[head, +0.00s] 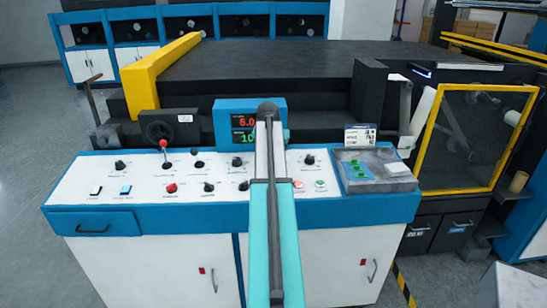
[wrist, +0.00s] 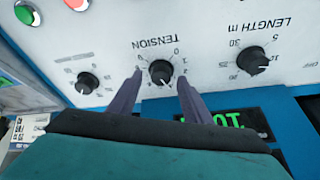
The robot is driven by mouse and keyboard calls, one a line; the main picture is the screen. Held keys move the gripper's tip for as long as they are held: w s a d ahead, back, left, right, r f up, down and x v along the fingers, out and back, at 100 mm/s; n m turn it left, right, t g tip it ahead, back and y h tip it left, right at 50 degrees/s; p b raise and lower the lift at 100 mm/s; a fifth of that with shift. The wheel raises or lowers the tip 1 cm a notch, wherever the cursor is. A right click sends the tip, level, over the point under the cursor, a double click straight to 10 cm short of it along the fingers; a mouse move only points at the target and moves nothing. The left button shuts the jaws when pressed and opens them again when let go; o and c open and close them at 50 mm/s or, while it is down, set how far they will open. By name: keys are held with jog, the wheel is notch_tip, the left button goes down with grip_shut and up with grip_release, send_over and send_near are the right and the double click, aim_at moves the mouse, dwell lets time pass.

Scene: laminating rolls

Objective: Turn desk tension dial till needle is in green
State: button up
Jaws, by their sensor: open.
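In the wrist view, the black tension dial (wrist: 161,72) sits on the white panel under the upside-down word TENSION, with a number scale around it. Its pale pointer mark faces the lower edge of the picture. My gripper (wrist: 160,80) is open, with one dark finger on each side of the dial. I cannot tell whether the fingers touch it. In the head view, my arm covers the dial's part of the control desk (head: 90,182). I cannot make out a needle or a green zone in either view.
The length dial (wrist: 251,62) is to the right of the tension dial and another black knob (wrist: 87,83) is to the left. A display (head: 243,122) with red and green digits stands behind the desk. A grey tray (head: 398,183) lies at the desk's right end.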

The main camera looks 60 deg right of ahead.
jog(key=b+v, duration=0.2)
jog(key=v, duration=1)
jog(key=shift+r, duration=0.2)
jog(key=shift+s, duration=0.15)
